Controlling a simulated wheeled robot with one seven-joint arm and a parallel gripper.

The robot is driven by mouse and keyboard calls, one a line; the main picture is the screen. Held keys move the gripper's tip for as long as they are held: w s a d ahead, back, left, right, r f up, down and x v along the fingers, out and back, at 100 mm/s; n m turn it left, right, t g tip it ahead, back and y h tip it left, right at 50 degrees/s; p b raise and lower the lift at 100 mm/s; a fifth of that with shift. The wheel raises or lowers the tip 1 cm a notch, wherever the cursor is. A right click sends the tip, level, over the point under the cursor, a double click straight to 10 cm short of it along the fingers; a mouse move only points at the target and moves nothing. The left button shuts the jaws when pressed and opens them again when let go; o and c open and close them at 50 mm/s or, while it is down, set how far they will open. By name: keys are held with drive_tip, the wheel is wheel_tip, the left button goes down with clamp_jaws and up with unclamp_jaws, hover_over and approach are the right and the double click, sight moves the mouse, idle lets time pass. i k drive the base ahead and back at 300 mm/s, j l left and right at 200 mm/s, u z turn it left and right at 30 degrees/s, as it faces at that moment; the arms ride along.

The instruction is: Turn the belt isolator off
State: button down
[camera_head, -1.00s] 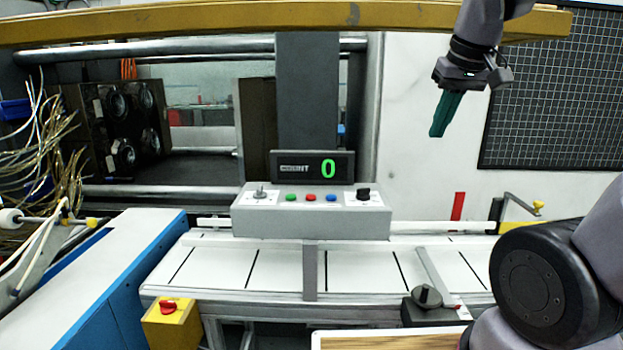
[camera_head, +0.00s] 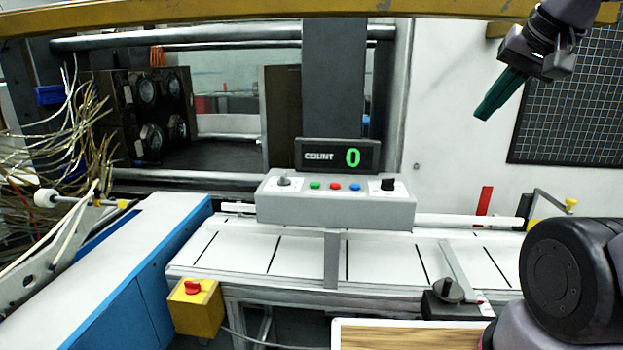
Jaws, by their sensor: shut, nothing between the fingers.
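The white conveyor belt (camera_head: 300,256) carries a grey control box (camera_head: 335,208) with buttons and switches, below a display (camera_head: 338,156) reading 0. A blue-sided bench (camera_head: 130,295) stands left of the yellow box. A wood-topped tray (camera_head: 410,335) is at the front. Loose cables (camera_head: 75,150) hang at the far left.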

sight(192, 288)
drive_tip(key=k+j+u, duration=0.1)
drive_tip(key=u, duration=1.35)
